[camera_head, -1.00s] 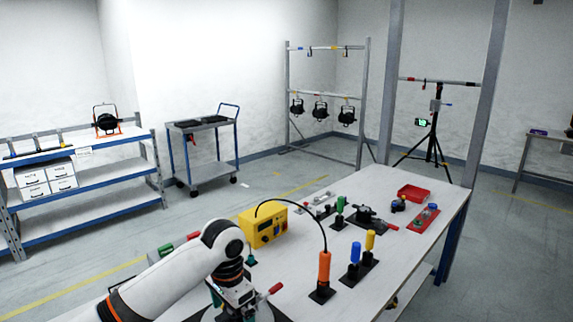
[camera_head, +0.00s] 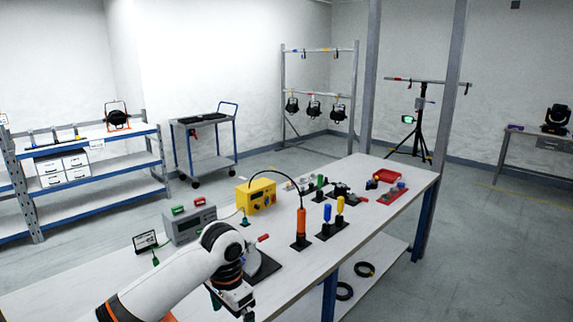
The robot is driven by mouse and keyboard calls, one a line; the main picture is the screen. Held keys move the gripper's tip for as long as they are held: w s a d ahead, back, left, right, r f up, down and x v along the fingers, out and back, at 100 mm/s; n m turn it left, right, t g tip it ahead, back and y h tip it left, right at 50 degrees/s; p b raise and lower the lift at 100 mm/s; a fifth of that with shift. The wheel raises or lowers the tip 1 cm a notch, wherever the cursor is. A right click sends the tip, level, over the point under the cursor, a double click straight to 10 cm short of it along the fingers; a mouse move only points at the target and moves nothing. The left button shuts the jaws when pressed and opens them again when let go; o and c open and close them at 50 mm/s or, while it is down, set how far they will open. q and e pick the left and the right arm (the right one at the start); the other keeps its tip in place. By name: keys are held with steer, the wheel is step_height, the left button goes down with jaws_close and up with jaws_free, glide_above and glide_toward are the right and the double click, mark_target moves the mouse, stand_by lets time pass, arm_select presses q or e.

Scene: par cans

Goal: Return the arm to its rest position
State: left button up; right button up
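My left arm comes in from the lower left, over the near end of the white workbench (camera_head: 290,283). My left gripper (camera_head: 232,308) points down at the bottom of the view. Its fingertips are partly cut off and hidden, so I cannot tell whether it is open or shut. Just beyond the wrist is a round grey piece on a dark base (camera_head: 263,267) with a red handle, partly hidden by my arm. My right gripper is not in view.
On the bench stand a grey box (camera_head: 189,225), a yellow box (camera_head: 256,196), an orange-handled tool (camera_head: 301,228), blue and yellow tools and a red tray (camera_head: 388,175). Black cable coils (camera_head: 364,269) lie on the lower shelf. Floor right of the bench is clear.

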arm_select(q)
step_height(320, 180, down, 16)
steer(key=w+n+h, duration=0.2)
steer(key=n, duration=0.1)
steer(key=s+a+f+n+t, duration=0.15)
steer(key=s+f, duration=0.25)
steer(key=f, duration=0.6)
steer(key=s+a+f+n, duration=0.1)
steer(key=s+a+f, duration=0.25)
steer(key=f, duration=0.65)
steer(key=s+a+f+n+y, duration=0.1)
steer(key=s+a+f, duration=0.2)
steer(key=s+f, duration=0.65)
steer(key=s+a+f+y, duration=0.15)
steer(key=s+f, duration=0.45)
steer(key=s, duration=0.6)
steer(key=s+a+f, duration=0.1)
steer(key=s+f, duration=0.1)
steer(key=s, duration=0.8)
steer(key=s+a+f, duration=0.1)
steer(key=s+f, duration=0.1)
steer(key=s, duration=0.9)
steer(key=shift+a+f+g, duration=0.35)
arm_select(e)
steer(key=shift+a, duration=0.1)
